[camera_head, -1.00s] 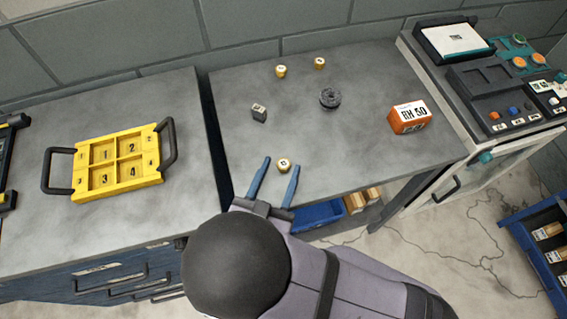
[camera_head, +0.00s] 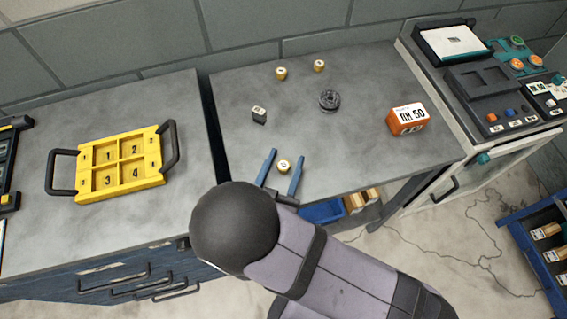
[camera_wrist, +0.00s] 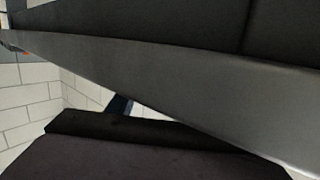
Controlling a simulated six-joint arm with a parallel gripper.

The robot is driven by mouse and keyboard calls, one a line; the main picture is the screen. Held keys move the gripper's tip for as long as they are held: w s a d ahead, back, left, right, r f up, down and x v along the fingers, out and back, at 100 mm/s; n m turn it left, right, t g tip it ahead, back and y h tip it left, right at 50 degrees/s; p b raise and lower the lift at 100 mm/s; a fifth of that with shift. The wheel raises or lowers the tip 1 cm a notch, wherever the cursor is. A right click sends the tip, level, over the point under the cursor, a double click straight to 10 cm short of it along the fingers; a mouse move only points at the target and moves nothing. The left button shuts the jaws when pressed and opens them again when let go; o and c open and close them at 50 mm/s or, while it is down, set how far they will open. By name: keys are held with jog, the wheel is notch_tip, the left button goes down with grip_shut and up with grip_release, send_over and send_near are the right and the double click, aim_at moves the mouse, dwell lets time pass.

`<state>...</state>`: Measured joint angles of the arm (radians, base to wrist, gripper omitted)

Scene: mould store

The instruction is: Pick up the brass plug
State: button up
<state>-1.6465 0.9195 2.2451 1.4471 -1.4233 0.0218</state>
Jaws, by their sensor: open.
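A small brass plug (camera_head: 284,167) with a pale top stands near the front edge of the middle table in the head view. My gripper (camera_head: 286,156) is open, its two blue fingers on either side of this plug, with gaps visible. I cannot tell the fingers' height above the table. Two similar brass plugs stand at the back, one on the left (camera_head: 281,74) and one on the right (camera_head: 319,66). The wrist view shows only dark and grey surfaces and a pale brick wall, with no plug or fingers recognisable.
A yellow numbered tray (camera_head: 120,186) lies on the left bench, across a gap. A control console (camera_head: 480,85) stands right.

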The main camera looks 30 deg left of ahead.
aim_at(288, 157)
jog(key=shift+p+x, duration=0.35)
jog(key=shift+x, duration=1.3)
jog(key=shift+c, duration=0.3)
jog(key=c, duration=1.1)
jog(key=shift+r, duration=0.15)
notch_tip(288, 157, up, 10)
